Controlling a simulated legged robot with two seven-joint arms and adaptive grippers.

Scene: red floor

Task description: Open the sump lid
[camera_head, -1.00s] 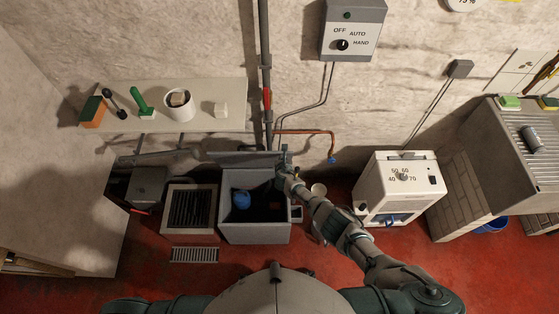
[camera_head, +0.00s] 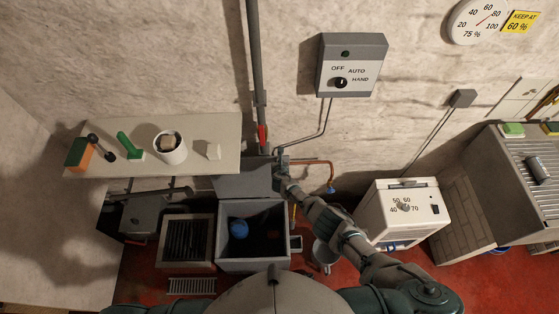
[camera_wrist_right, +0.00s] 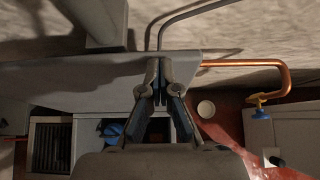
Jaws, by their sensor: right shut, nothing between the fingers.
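The sump (camera_head: 252,265) is a grey box on the floor, its top uncovered, with a blue float (camera_head: 239,229) inside. Its grey lid (camera_head: 240,187) stands raised along the back edge, below the shelf. My right gripper (camera_head: 281,160) is at the lid's upper right corner. In the right wrist view, my right gripper (camera_wrist_right: 160,75) has its fingers shut with nothing between them, against or very close to the grey lid (camera_wrist_right: 95,88); contact is unclear. The blue float also shows there (camera_wrist_right: 111,131). My left gripper is not in view.
A shelf (camera_head: 210,130) with a sponge, a green-handled brush and a white pot overhangs the back left. A grated box (camera_head: 187,240) stands left of the sump. A copper pipe (camera_head: 315,162), a bucket (camera_head: 325,256) and a white dehumidifier (camera_head: 405,211) are to the right.

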